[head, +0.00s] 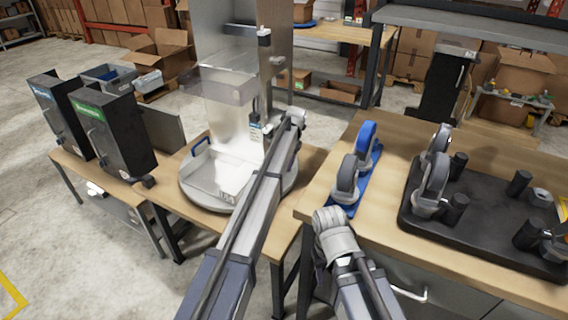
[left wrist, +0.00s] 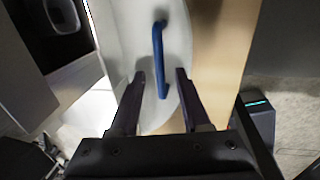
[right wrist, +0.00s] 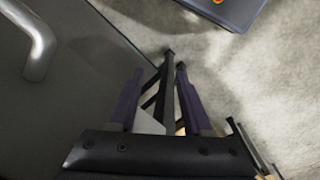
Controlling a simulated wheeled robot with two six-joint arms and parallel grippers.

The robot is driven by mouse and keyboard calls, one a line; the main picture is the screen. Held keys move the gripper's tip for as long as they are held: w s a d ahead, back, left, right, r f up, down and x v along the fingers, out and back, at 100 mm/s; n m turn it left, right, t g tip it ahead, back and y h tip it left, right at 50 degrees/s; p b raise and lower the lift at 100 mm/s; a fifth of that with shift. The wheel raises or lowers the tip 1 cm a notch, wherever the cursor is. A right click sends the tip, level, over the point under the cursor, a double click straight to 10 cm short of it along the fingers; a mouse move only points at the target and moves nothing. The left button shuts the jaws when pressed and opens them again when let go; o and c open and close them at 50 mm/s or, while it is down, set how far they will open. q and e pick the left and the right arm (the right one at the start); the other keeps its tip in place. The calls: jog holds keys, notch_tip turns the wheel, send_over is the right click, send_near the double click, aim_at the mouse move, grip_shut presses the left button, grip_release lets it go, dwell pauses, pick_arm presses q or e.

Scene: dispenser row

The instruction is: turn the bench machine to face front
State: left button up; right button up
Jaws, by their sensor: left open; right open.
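The bench machine (head: 222,115) has a pale, see-through housing and stands on a round white base (head: 196,196) on a small wooden table. A blue handle (head: 201,146) shows at the left of that base. My left arm crosses in front of the machine; its gripper cannot be made out in the head view. In the left wrist view my left gripper (left wrist: 161,74) is open, with a blue handle (left wrist: 158,45) over the white base in line with the gap between its fingers, not clamped. My right gripper (right wrist: 160,72) is open and empty, pointing down beside a grey cabinet front.
Two dark dispensers (head: 112,130) stand on a bench to the left. The right bench (head: 390,140) carries blue-based casters (head: 362,160) and a black fixture tray (head: 470,225) with wheels and pegs. A drawer handle (right wrist: 40,45) is close to my right gripper.

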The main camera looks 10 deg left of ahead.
pick_arm(q)
jog(key=r+p, duration=0.2)
jog(key=d+r+p, duration=0.1)
jog(key=r+p, duration=0.1)
jog(key=r, duration=0.1)
jog(key=shift+s+d+r+p, duration=0.1)
jog(key=shift+s+r+p, duration=0.1)
jog(key=shift+r+p, duration=0.15)
jog(key=s+a+m+h, duration=0.1)
jog(key=s+a+m, duration=0.2)
jog(key=s+m, duration=1.45)
jog(key=s+a+m+h, duration=0.1)
jog(key=s+a+m, duration=0.3)
jog(key=s+m, duration=1.35)
jog(key=s+d+r+g+y+p, duration=0.1)
jog(key=s+d+r+p, duration=0.5)
jog(key=s+d, duration=0.3)
jog(key=shift+s+d+r+m+p, duration=0.3)
jog(key=shift+s+d+m+p, duration=0.15)
jog(key=shift+d, duration=0.8)
